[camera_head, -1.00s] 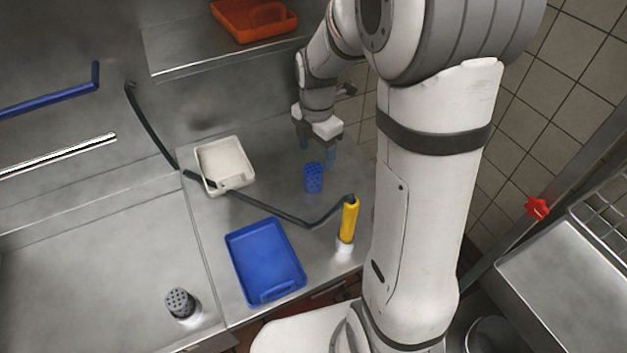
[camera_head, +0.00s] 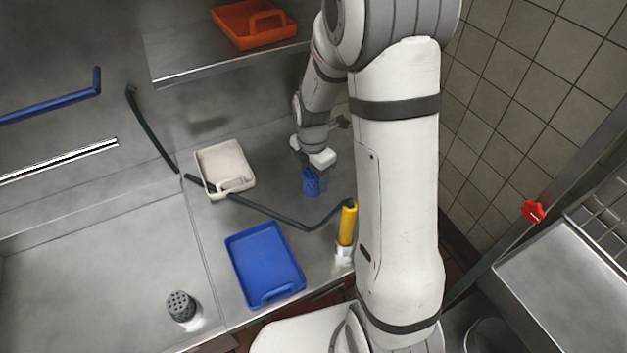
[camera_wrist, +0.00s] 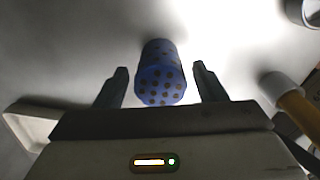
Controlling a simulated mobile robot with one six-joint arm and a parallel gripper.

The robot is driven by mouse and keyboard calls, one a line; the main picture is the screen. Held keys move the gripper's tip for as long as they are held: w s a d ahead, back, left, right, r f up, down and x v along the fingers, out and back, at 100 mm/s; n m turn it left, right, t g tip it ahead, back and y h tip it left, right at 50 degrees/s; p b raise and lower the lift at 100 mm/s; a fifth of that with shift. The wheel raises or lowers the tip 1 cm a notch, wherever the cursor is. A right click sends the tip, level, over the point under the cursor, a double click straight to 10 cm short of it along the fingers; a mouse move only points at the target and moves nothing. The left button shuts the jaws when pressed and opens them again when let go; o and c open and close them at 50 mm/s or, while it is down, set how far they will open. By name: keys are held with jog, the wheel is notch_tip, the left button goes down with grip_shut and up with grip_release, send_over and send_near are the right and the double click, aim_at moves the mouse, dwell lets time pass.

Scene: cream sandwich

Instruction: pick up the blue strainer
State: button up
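The blue strainer (camera_head: 311,184) is a small cup with holes, upright on the steel counter right of the white tray. My gripper (camera_head: 312,172) is low over it in the head view, pointing down, and partly covers it. In the wrist view the strainer (camera_wrist: 160,75) lies between the two dark fingers of my gripper (camera_wrist: 160,85). The fingers are apart, with a gap on each side of the strainer, so the gripper is open. In the head view the fingertips are hard to make out against the strainer.
A white tray (camera_head: 204,182), a blue tray (camera_head: 234,262) and a yellow-handled tool (camera_head: 347,225) are on the counter. A dark hose (camera_head: 270,210) crosses it. A grey strainer (camera_head: 181,306) stands at front left. An orange tray (camera_head: 240,38) sits on the shelf above.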

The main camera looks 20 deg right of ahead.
jog(key=c, duration=0.9)
jog(key=shift+r, duration=0.1)
